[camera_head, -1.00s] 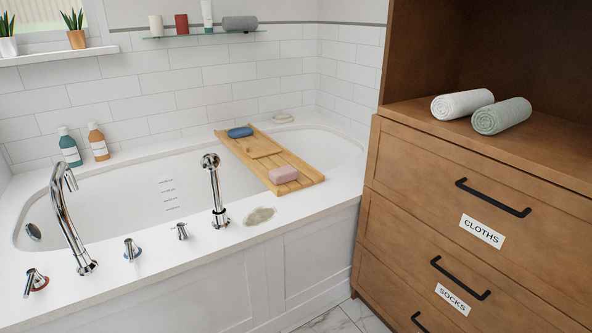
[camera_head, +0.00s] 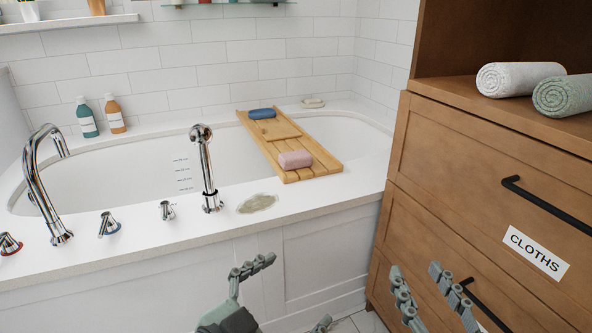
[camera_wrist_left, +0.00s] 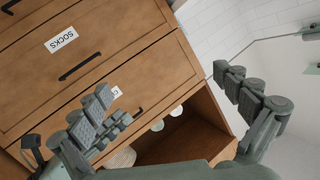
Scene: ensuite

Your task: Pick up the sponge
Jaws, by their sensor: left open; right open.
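A pink, rounded block (camera_head: 295,160), which looks like the sponge, lies on the near end of the wooden bath tray (camera_head: 325,164). A smaller dark blue block (camera_head: 262,114) lies at the tray's far end; I cannot tell for sure which is the sponge. My left gripper (camera_head: 293,292) is open and empty, in front of the tub panel and below the tray. In the left wrist view its spread fingers (camera_wrist_left: 163,80) have nothing between them. My right gripper (camera_head: 416,272) is open and empty in front of the drawers, right of the left one.
The tray spans the white tub (camera_head: 345,202). A tall faucet (camera_head: 42,175), a hand shower (camera_head: 205,165) and small knobs stand on the near rim. A beige patch (camera_head: 257,203) lies right of the shower. The wooden drawer cabinet (camera_head: 465,150) with black handles closes off the right.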

